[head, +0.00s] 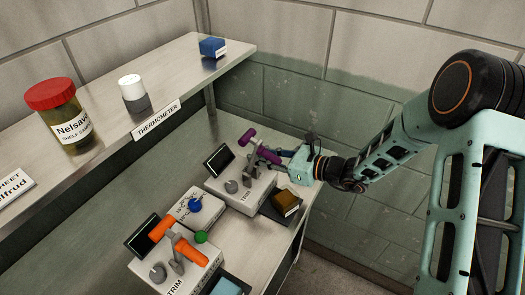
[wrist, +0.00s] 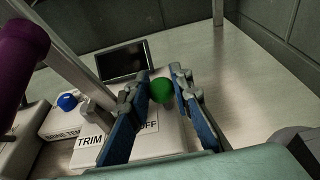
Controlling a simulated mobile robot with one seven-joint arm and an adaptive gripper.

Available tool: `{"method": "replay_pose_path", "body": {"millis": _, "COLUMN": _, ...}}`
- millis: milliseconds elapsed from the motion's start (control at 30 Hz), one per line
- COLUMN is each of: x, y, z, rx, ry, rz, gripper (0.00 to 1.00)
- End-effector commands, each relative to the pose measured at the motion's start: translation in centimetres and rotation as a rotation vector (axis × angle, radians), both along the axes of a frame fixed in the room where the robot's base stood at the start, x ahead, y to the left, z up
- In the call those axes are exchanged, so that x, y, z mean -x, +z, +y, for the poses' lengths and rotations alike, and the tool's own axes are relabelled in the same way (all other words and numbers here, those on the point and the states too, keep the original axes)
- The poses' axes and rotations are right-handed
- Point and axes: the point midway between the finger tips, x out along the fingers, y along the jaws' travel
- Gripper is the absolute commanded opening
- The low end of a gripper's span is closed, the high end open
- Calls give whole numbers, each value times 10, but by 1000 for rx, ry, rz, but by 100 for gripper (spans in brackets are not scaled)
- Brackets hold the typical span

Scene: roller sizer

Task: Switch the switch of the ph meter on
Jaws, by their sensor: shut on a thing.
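A white box-shaped meter with a dark screen (head: 219,160) and a TRIM label stands at the far end of the lower bench. A purple bar on a post (head: 247,137) rises from it. My gripper (head: 268,156) reaches this meter from the right. In the wrist view the blue-padded fingers (wrist: 159,82) are either side of the green ball of a switch (wrist: 161,91) on the meter's top (wrist: 172,140), shut on it. An OFF label lies partly hidden behind a finger. The ball is hidden by my gripper in the head view.
A similar meter with an orange bar (head: 191,252) and its own green ball (head: 201,237) stands nearer. Between them is a box with a blue knob (head: 195,205). A brown block (head: 286,203) lies right of the far meter. An upper shelf holds a jar (head: 60,115).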

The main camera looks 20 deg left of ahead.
Motion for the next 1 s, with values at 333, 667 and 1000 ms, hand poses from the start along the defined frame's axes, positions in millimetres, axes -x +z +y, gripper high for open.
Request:
{"method": "replay_pose_path", "body": {"millis": 333, "x": -1, "y": 7, "z": 12, "rx": 238, "ry": 2, "rz": 18, "gripper": 0}}
{"method": "replay_pose_path", "body": {"millis": 667, "x": -2, "y": 2, "z": 17, "rx": 351, "ry": 0, "rz": 29, "gripper": 0}}
{"method": "replay_pose_path", "body": {"millis": 1000, "x": -2, "y": 1, "z": 18, "rx": 365, "ry": -1, "rz": 31, "gripper": 0}}
